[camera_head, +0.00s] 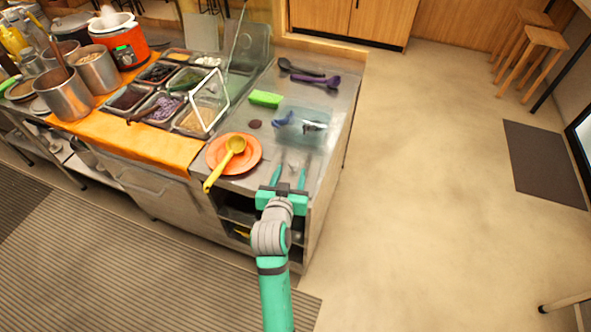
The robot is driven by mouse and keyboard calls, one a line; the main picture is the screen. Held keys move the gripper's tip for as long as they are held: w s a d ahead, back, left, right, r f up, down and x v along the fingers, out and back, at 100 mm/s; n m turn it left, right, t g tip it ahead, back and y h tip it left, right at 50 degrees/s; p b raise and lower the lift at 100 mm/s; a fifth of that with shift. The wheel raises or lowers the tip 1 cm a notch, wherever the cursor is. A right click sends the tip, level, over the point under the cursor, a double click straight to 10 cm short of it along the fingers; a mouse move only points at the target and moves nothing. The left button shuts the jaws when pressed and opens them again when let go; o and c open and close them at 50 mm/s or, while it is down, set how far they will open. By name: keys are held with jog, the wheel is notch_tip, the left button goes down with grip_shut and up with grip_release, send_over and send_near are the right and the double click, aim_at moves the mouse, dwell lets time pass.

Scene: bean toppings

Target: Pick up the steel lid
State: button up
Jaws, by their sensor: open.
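My gripper (290,170) is open over the near right part of the steel counter (335,118). Its two teal fingers are apart, with nothing seen between them. I cannot pick out the steel lid for certain. A flat round metal piece (40,105), which may be a lid, lies at the far left beside a tall steel pot (65,98). It is small and partly hidden by the pot, and far from my gripper.
A clear tub (300,122), green block (265,98) and purple ladle (318,80) lie beyond. Topping pans (162,108) fill the middle. Open floor (430,180) lies right.

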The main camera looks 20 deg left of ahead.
aim_at(293, 165)
jog(key=shift+x, duration=3.35)
grip_shut()
